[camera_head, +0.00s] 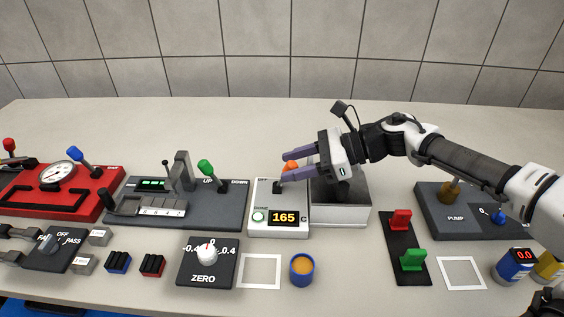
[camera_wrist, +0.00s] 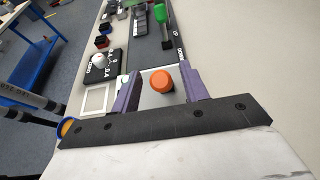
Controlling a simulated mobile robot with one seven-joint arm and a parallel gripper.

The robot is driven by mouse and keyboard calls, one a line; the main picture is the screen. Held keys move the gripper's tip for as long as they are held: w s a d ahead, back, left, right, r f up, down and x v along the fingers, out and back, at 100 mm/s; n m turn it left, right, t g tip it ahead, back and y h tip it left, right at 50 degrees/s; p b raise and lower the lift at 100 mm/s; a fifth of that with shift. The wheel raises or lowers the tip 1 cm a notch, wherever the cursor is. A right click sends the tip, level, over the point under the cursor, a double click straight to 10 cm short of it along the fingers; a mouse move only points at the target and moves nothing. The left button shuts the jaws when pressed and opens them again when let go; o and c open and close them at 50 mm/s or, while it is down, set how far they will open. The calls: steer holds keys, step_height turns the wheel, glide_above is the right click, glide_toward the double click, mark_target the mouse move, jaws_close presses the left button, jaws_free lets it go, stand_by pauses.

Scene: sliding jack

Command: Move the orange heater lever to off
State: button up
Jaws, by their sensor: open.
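The orange heater lever (camera_head: 291,165) has a round orange knob on a dark base and stands on the back part of the white heater box (camera_head: 263,231). An OFF label shows on the box just left of the lever. The box display reads 165, with a green round light beside it. My gripper (camera_head: 284,167) is open, reaching in from the right, with its purple fingers around the knob. In the wrist view the orange knob (camera_wrist: 162,81) lies between the two fingers (camera_wrist: 163,84), with gaps on both sides. The lever's lower part is hidden there by the knob.
An open metal bath (camera_head: 340,214) adjoins the heater box on the right, under my gripper. A dark panel with a green UP/DOWN lever (camera_head: 205,167) stands to the left. A blue cup (camera_head: 302,270) and a ZERO dial (camera_head: 207,254) sit in front. The table behind is clear.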

steer(key=shift+x, duration=1.55)
steer(key=shift+c, duration=0.3)
jaws_close()
